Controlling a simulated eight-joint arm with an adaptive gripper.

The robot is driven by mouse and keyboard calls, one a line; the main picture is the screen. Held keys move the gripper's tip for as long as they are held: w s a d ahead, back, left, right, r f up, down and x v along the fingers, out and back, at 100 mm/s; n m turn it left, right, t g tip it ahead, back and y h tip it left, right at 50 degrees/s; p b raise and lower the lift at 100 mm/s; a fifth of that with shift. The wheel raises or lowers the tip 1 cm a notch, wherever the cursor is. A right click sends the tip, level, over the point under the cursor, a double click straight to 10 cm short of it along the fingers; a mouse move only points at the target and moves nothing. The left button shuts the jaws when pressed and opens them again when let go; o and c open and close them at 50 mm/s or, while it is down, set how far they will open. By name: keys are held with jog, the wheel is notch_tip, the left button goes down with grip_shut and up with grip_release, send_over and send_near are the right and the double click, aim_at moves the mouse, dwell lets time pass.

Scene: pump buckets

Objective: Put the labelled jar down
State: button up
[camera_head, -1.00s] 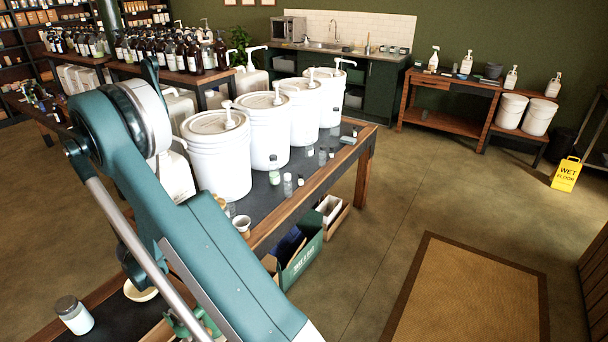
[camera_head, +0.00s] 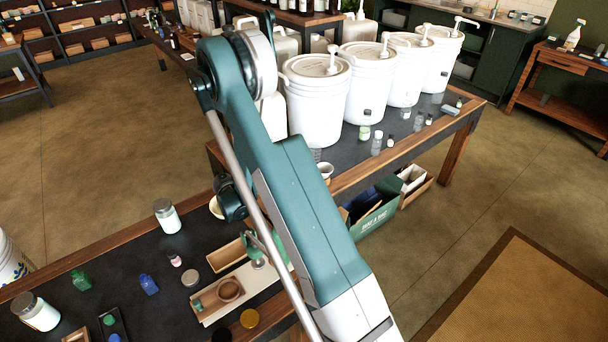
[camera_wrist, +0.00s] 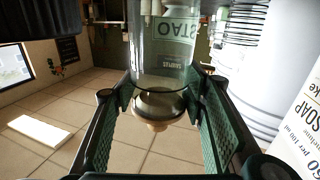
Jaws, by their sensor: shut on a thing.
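My gripper (camera_wrist: 160,103) is closed around the labelled jar in the wrist view, with one green ribbed finger on each side of its neck. The jar (camera_wrist: 163,68) is clear glass with a pale label with dark lettering. The label appears reversed or upside down in the picture, and the jar's narrower pale end points down there. In the head view my gripper (camera_head: 268,246) shows only as a green part beside my arm, over the front table (camera_head: 70,262). My arm largely hides it, and I cannot make out the held jar or its clearance.
A wooden tray (camera_head: 207,316) with a round bowl lies beneath the gripper area. A white jar with a grey lid (camera_head: 168,218) stands behind it; another (camera_head: 40,314) is front left. Small bottles lie between. White pump buckets (camera_head: 316,106) line the farther table.

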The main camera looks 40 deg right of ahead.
jog(key=shift+f+b, duration=0.4)
jog(key=shift+f, duration=1.45)
jog(key=shift+f, duration=0.15)
jog(key=o, duration=1)
jog(key=shift+r, duration=0.2)
jog(key=w+a+r+p, duration=0.1)
jog(key=a+r+p, duration=0.1)
jog(key=a+r, duration=0.2)
jog(key=shift+w+a+r, duration=0.2)
jog(key=shift+a+r, duration=0.2)
jog(key=shift+r, duration=1.05)
